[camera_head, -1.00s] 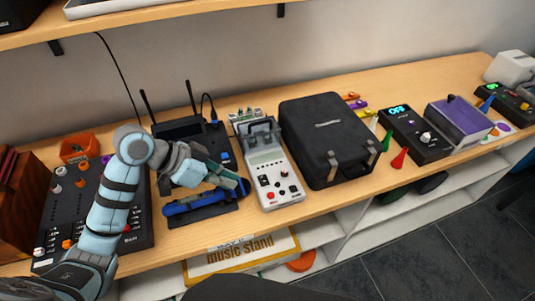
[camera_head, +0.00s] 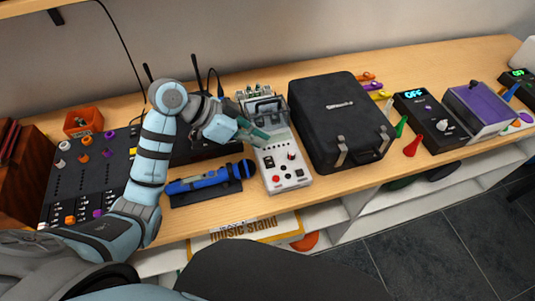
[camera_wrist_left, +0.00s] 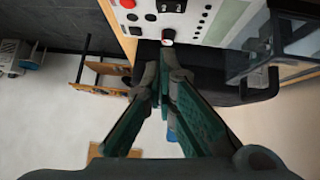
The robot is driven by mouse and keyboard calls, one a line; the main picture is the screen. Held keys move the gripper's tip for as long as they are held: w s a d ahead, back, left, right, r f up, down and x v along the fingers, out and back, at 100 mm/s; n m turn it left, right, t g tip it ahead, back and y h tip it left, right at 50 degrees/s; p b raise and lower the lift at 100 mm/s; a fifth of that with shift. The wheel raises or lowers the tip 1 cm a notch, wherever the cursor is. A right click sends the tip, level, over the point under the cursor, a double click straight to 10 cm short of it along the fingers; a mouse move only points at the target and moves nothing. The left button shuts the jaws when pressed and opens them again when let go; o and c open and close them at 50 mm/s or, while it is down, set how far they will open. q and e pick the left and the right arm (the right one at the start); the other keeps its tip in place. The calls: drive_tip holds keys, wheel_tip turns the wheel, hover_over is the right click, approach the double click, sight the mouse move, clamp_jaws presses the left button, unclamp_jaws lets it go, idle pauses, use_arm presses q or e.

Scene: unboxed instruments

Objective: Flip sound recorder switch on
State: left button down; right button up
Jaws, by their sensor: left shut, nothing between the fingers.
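The sound recorder appears to be the white and grey device (camera_head: 287,172) in the middle of the table, with a grey screen, a handle at its back and small red and black controls at its front. My left gripper (camera_head: 267,137) is shut and empty, over the recorder's left side by the screen. In the wrist view its fingertips (camera_wrist_left: 163,62) point toward the knob; I cannot tell whether they touch. My right gripper is not in view.
A black case (camera_head: 335,110) stands close on the recorder's right. A blue microphone (camera_head: 205,182) lies on a dark stand to its left, with a mixer (camera_head: 90,170) farther left. A black device with a lit display (camera_head: 430,118) and a purple-topped box (camera_head: 482,105) stand right.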

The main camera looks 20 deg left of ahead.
sight(266, 161)
use_arm(q)
drive_tip(key=x, duration=0.3)
drive_tip(key=shift+s+d+f, duration=0.15)
drive_tip(key=shift+d+f, duration=0.1)
drive_tip(key=shift+d, duration=0.05)
wheel_tip(266, 161, down, 3)
drive_tip(key=shift+s+r, duration=0.15)
drive_tip(key=shift+r, duration=0.05)
drive_tip(key=shift+a+f, duration=0.1)
drive_tip(key=shift+f, duration=0.4)
drive_tip(key=shift+s+f+t, duration=0.1)
drive_tip(key=shift+f+t, duration=0.15)
drive_tip(key=shift+t, duration=0.05)
drive_tip(key=shift+w+a+r, duration=0.2)
drive_tip(key=shift+w+a, duration=0.1)
drive_tip(key=shift+w, duration=0.35)
